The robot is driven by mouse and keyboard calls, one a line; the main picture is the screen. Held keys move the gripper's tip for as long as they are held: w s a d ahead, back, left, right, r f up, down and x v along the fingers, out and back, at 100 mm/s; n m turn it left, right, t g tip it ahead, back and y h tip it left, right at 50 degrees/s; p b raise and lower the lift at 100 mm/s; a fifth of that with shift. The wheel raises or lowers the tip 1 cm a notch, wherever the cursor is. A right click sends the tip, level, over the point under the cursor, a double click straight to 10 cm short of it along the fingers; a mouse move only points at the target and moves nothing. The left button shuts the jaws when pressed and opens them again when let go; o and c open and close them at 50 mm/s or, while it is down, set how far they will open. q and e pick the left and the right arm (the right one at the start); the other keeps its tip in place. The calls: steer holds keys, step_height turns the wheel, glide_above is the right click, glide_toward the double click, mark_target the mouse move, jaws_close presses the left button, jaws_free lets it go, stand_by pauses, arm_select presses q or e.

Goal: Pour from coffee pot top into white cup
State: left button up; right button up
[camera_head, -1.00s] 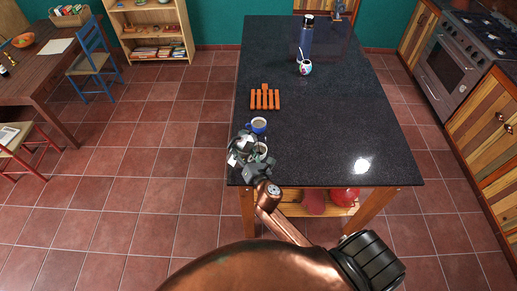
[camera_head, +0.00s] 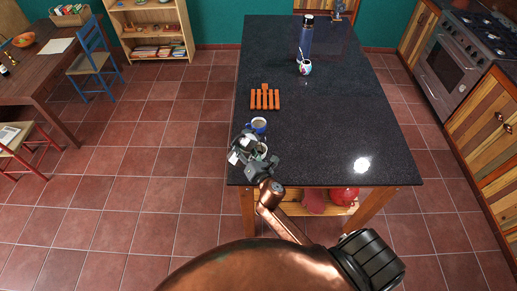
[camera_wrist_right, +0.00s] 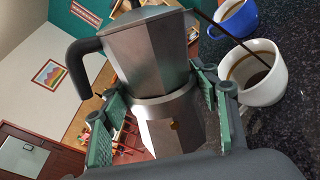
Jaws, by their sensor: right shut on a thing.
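My right gripper (camera_wrist_right: 160,120) is shut around the lower body of the metallic coffee pot (camera_wrist_right: 150,55), which has a dark handle. The pot is tilted toward the white cup (camera_wrist_right: 265,85). A thin dark stream runs from the pot's top edge into this cup, which holds brown liquid. In the head view my right gripper (camera_head: 246,153) is at the near left corner of the dark counter, partly hiding the white cup (camera_head: 263,149). The pot is hard to make out there. My left gripper is not in view.
A blue cup (camera_head: 258,125) of brown liquid stands just behind the white cup.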

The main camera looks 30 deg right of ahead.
steer(key=shift+d+m+y+p, duration=0.15)
steer(key=shift+m+y+p, duration=0.15)
steer(key=shift+m+p, duration=0.35)
stand_by(0.7)
steer(key=shift+a+f+m, duration=0.1)
steer(key=shift+a+m, duration=0.15)
steer(key=shift+m, duration=0.1)
steer(key=shift+f+m, duration=0.15)
steer(key=shift+m, duration=0.35)
stand_by(0.8)
